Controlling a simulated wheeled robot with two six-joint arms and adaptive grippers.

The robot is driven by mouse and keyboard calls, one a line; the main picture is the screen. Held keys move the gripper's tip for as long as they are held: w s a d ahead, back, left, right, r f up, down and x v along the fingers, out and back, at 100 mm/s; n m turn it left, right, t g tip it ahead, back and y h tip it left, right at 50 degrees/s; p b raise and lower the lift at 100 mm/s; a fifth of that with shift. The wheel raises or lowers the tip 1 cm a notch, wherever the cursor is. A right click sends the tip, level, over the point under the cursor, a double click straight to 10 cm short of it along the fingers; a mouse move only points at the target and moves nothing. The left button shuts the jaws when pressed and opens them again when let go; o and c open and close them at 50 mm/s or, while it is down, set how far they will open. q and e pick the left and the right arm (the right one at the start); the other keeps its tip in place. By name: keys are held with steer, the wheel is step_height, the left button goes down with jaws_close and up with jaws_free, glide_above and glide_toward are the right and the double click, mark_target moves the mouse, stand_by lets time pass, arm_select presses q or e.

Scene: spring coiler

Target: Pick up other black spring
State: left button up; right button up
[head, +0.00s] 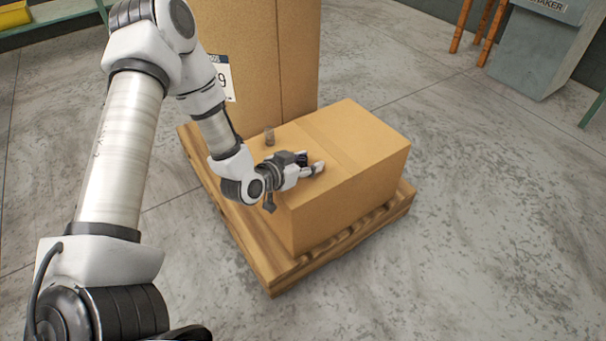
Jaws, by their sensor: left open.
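A small dark grey upright cylinder, which looks like the black spring (269,136), stands on top of the low cardboard box (370,142), near its back left edge. My left gripper (318,169) is over the top of the same box, to the right of and nearer than the spring. Its fingers point right and are open. No spring can be made out between the fingers, though the view there is small. My right gripper is not in view.
The low box sits on a wooden pallet (272,276). A taller cardboard box (290,50) with a white label stands behind it. A grey machine (540,45) is at the upper right. The concrete floor at the right is clear.

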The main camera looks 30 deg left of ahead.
arm_select(q)
steer(key=shift+w, duration=0.3)
jaws_close()
stand_by(0.3)
